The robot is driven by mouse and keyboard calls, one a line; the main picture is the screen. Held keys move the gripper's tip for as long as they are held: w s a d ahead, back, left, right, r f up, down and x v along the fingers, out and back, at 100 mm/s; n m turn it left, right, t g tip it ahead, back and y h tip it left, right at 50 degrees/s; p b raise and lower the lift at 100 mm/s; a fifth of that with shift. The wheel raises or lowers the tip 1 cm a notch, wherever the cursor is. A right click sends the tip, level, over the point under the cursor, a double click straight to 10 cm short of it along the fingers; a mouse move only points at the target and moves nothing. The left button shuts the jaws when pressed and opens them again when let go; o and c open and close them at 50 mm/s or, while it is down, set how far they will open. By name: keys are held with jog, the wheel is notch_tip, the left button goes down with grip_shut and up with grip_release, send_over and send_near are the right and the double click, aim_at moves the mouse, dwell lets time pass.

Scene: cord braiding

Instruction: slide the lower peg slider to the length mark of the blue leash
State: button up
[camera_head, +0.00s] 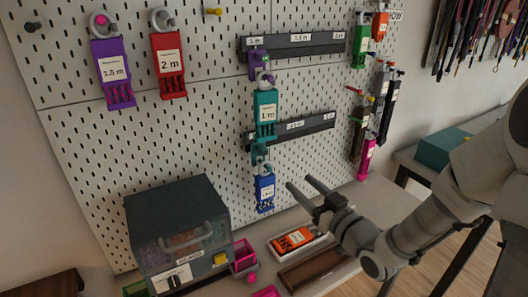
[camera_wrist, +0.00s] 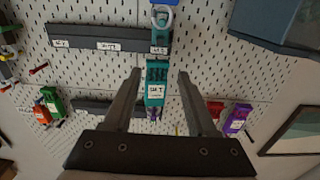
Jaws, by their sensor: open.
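The lower peg slider (camera_head: 258,153) is a small teal block at the left end of the lower dark rail (camera_head: 308,125). The blue leash (camera_head: 265,190) hangs below it by a ring; its label is too small to read surely. The rail's 1.5 m mark (camera_head: 295,125) shows right of the slider. My gripper (camera_head: 300,182) is open and empty, in front of the board and right of the blue leash. The wrist view is upside down; the open fingers (camera_wrist: 160,72) frame the teal leash (camera_wrist: 155,80) beyond them. The slider (camera_wrist: 161,34) appears above their tips.
The upper rail (camera_head: 300,46) carries a purple slider (camera_head: 258,62) at its left, with the teal 1 m leash below. Purple (camera_head: 112,70) and red (camera_head: 168,65) leashes hang left. Several leashes hang right. A grey machine (camera_head: 178,225) and an orange leash (camera_head: 292,240) in a tray are below.

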aim_at(265, 151)
jog(key=p+x, duration=0.1)
jog(key=x, duration=1.6)
grip_shut()
dwell(0.8)
